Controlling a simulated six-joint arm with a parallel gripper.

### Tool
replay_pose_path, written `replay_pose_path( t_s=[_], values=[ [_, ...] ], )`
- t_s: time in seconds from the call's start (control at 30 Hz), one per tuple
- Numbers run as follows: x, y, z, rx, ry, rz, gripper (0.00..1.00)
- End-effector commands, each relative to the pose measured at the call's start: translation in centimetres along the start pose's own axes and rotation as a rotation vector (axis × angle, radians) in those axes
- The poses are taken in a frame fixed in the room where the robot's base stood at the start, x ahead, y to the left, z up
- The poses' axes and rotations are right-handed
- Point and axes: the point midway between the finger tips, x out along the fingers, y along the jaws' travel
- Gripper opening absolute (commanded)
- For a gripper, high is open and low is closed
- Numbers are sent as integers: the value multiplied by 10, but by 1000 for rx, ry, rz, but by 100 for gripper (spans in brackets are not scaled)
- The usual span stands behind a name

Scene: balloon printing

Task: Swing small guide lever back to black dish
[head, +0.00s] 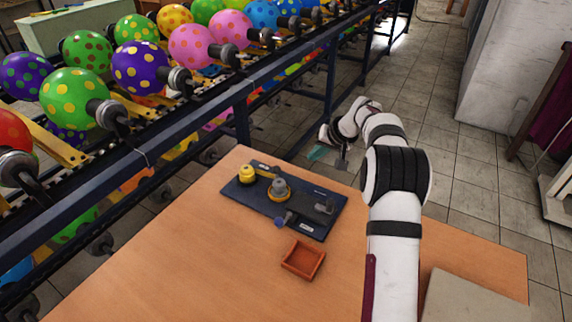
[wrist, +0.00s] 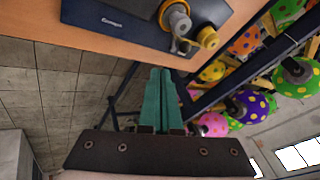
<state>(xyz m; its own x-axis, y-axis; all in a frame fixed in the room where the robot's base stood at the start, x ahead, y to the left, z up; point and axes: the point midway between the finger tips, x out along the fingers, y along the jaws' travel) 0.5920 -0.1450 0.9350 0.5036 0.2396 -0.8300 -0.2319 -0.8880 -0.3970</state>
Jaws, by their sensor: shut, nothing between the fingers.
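A dark blue board (head: 310,228) lies on the wooden table and carries several fittings. A grey knob on a yellow ring (head: 279,190) sits near its middle, with a yellow knob (head: 246,173) to its left. A small lever with a blue knob (head: 282,221) points off the front edge. A dark grey fitting (head: 325,206) is at the right; I cannot tell which part is the black dish. My gripper (head: 326,153) is shut and empty, beyond the table's far edge and apart from the board. Its teal fingers (wrist: 160,98) are together in the wrist view, which shows the board (wrist: 110,22) partly.
An orange square tray (head: 303,259) sits in front of the board. A grey slab (head: 465,298) lies at the table's front right. A blue conveyor rail (head: 190,125) with dotted balloons runs along the left. The table's left front is clear.

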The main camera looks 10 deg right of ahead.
Motion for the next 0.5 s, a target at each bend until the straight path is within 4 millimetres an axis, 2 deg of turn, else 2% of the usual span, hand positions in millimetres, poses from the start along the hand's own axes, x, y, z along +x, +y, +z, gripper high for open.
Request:
replay_pose_path(
  t_s=[0.17,0.27,0.5],
  values=[
    [2,0,0,0,-2,0,0],
    [12,0,1,1,-3,0,0],
    [64,0,2,0,-4,0,0]
  ],
)
